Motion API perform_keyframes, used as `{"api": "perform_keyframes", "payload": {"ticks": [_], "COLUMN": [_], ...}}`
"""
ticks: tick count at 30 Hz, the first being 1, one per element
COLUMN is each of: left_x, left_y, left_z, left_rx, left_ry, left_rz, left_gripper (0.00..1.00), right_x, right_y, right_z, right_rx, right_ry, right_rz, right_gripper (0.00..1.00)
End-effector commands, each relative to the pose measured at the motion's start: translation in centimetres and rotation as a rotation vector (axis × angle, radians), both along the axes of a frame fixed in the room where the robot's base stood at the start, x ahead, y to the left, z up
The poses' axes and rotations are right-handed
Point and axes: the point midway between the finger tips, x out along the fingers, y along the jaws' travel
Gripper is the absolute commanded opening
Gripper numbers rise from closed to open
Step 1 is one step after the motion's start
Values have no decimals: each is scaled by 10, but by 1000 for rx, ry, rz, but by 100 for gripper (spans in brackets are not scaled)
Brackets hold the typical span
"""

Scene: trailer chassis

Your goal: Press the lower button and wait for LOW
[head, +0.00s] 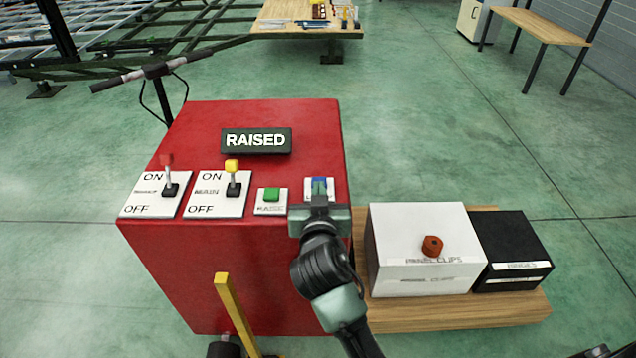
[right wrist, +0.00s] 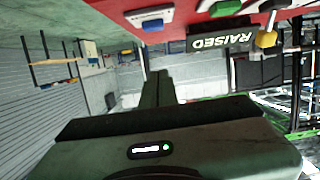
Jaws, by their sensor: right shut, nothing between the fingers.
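The red control box (head: 245,112) carries a dark sign (head: 256,140) reading RAISED. A blue button (head: 319,183) on a white plate sits at the right end of its sloped panel. A green button (head: 271,194) is just left of it. My right gripper (head: 319,196) is shut and empty, with its fingertips at the blue button and partly covering it. In the right wrist view the picture is turned over; the blue button (right wrist: 152,25) shows beyond the shut fingertips (right wrist: 157,75), with a gap in the picture. I cannot tell whether they touch. My left gripper is not in view.
Two levers, red-tipped (head: 168,163) and yellow-tipped (head: 232,168), stand on ON/OFF plates left of the buttons. A white box (head: 415,235) with an orange-red piece on it and a black box (head: 512,250) sit on a wooden board to the right.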

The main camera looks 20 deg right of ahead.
Motion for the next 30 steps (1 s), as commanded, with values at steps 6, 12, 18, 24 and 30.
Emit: {"api": "perform_keyframes", "payload": {"ticks": [6,12,18,24,30], "left_x": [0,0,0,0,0], "left_y": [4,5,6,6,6], "left_z": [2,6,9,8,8], "left_rx": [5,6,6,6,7], "left_ry": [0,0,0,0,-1], "left_rz": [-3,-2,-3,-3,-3], "left_gripper": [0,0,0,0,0], "right_x": [14,51,90,93,93], "right_y": [-4,-16,-27,-27,-27], "right_z": [-3,-11,-23,-52,-64], "right_rx": [-4,-5,-5,-4,-2], "right_ry": [0,1,2,5,3], "right_rz": [0,-1,-1,1,2], "right_gripper": [0,0,0,0,0]}}
